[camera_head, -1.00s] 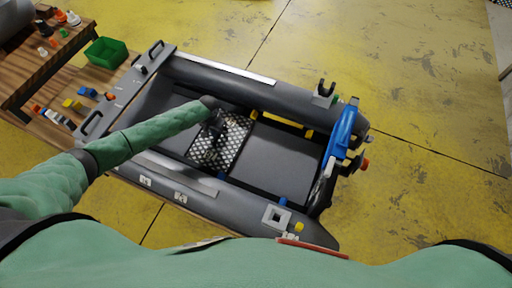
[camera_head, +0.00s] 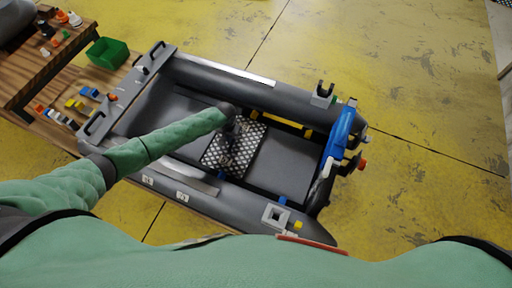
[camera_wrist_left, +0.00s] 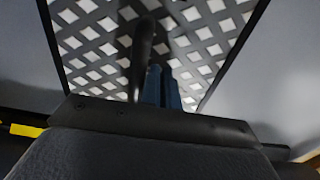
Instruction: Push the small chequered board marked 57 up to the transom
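The chequered board (camera_head: 246,150), black with a white diamond pattern, lies on the grey floor inside the inflatable boat, about mid-length. Its number cannot be read. My left gripper (camera_head: 231,146) reaches down over the board's left part. In the left wrist view the board (camera_wrist_left: 205,45) fills the middle, and my gripper's two dark blue fingers (camera_wrist_left: 162,84) stand close together against it, with nothing visible between them. Whether they touch the board is unclear. A blue crosspiece (camera_head: 340,130), apparently at the transom, spans the boat's right end, apart from the board. My right gripper is out of view.
Grey tubes (camera_head: 265,92) border the boat floor on both long sides. The grey floor (camera_head: 287,160) between board and right end is clear. A yellow bar (camera_head: 283,120) lies along the far tube. A green bin (camera_head: 106,52) and small parts stand at left.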

